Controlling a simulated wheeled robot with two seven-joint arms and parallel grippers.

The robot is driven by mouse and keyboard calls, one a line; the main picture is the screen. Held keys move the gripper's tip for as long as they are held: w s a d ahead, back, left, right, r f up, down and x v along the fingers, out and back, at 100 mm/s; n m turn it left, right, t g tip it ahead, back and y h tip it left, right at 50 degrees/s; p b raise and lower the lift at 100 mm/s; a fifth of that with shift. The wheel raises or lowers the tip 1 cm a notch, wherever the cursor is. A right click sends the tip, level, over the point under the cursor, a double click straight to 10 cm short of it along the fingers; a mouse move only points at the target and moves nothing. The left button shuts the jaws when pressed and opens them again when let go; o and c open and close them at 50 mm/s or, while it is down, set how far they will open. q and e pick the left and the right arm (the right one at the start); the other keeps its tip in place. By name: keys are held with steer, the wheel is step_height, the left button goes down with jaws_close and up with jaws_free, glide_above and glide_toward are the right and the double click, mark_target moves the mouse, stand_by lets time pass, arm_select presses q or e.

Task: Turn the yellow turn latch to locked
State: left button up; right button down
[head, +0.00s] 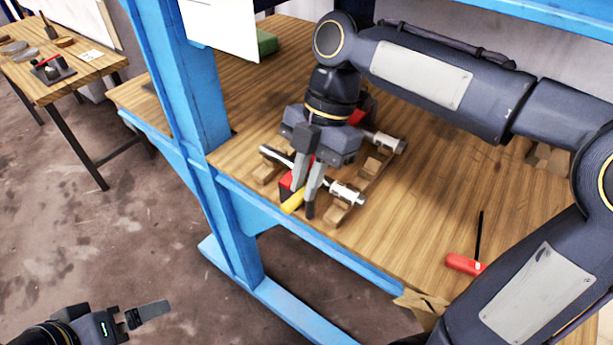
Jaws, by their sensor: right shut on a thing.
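The yellow turn latch (292,203) shows low at the front of a red and dark block (285,188) near the table's front edge. My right gripper (304,204) points down from above and is shut on the yellow latch; its grey fingers and body hide most of the latch, so its angle is hard to read. My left gripper (150,313) is at the bottom left, over the floor and away from the table. It holds nothing that I can see, and its finger gap is not clear.
Silver cylindrical rods (346,194) rest on wooden blocks (338,214) around the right gripper. A red-handled screwdriver (463,264) lies to the right on the wooden table (400,235). A blue frame post (190,90) stands to the left. A second table (85,70) is at far left.

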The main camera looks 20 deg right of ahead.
steer(key=m+t, duration=0.1)
steer(key=m, duration=0.4)
steer(key=shift+w+a+t+y, duration=0.1)
steer(key=shift+w+t+y, duration=0.1)
steer(key=shift+t+y, duration=0.2)
steer(key=m+t, duration=0.1)
steer(key=m, duration=0.2)
steer(key=shift+w+m, duration=0.15)
steer(key=shift+m, duration=0.15)
steer(key=shift+w+d+m+t+h+p, duration=0.1)
steer(key=shift+m+t+h+p, duration=0.3)
steer(key=shift+m, duration=1.05)
steer(key=shift+w+d+m+t+h+p, duration=0.15)
steer(key=shift+m+t, duration=0.5)
steer(key=shift+m, duration=0.75)
steer(key=shift+w+a+m+t+h+p, duration=0.1)
steer(key=shift+m+t+h+p, duration=0.3)
steer(key=shift+m, duration=1.05)
steer(key=c, duration=1.4)
jaws_free()
